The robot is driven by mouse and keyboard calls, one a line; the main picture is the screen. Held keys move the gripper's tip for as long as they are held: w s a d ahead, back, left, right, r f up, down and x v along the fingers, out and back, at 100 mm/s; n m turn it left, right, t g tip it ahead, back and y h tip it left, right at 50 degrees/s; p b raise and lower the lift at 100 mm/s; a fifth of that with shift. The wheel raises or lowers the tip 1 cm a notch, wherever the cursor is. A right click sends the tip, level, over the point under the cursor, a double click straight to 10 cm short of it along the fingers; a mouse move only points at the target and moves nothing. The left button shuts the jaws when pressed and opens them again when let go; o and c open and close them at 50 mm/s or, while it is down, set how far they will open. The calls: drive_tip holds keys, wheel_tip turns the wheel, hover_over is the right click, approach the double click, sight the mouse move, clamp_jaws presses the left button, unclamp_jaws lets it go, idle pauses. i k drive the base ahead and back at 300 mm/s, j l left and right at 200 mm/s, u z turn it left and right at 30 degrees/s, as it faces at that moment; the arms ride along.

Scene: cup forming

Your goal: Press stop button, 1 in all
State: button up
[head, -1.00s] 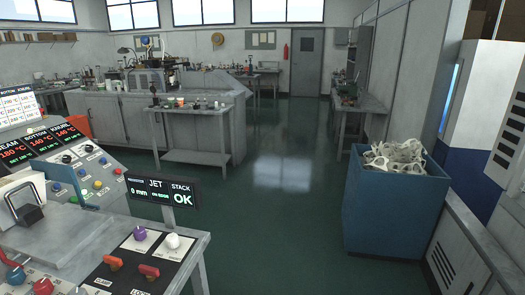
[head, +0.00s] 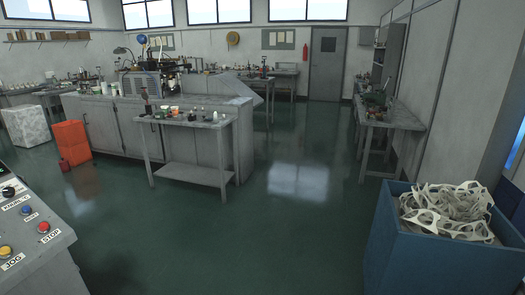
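The red stop button (head: 43,227) sits on the sloped grey control panel (head: 62,240) at the lower left of the head view. The label STOP is printed beside it. A blue button (head: 27,210) is just above and left of it, and a yellow button (head: 5,250) with the label JOG is below left. A black knob (head: 8,191) is at the panel's upper left. The rest of the panel is cut off by the left edge. My gripper is not in view.
A blue bin (head: 425,262) of white scrap stands at the lower right. The green floor (head: 235,240) between panel and bin is clear. A small table (head: 190,121) stands before a long grey bench. An orange box (head: 71,142) and a right-hand workbench (head: 392,115) flank the aisle.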

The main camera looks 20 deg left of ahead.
sight(44, 226)
drive_tip(key=i+u, duration=0.2)
drive_tip(key=i, duration=0.4)
drive_tip(key=i+l+u, duration=0.2)
drive_tip(key=i, duration=0.4)
drive_tip(key=i+u, duration=0.2)
drive_tip(key=i, duration=0.35)
drive_tip(key=i+j+u, duration=0.1)
drive_tip(key=i+u, duration=0.55)
drive_tip(key=u, duration=0.25)
drive_tip(key=i+l+u, duration=0.15)
drive_tip(key=i+u, duration=0.25)
drive_tip(key=i+l+u, duration=0.25)
drive_tip(key=u, duration=0.2)
drive_tip(key=i+l+u, duration=0.1)
drive_tip(key=i+u, duration=0.15)
drive_tip(key=u, duration=0.15)
drive_tip(key=i+l+u, duration=0.15)
drive_tip(key=u, duration=0.2)
drive_tip(key=i+l+u, duration=0.4)
drive_tip(key=k+j, duration=0.05)
drive_tip(key=j, duration=0.05)
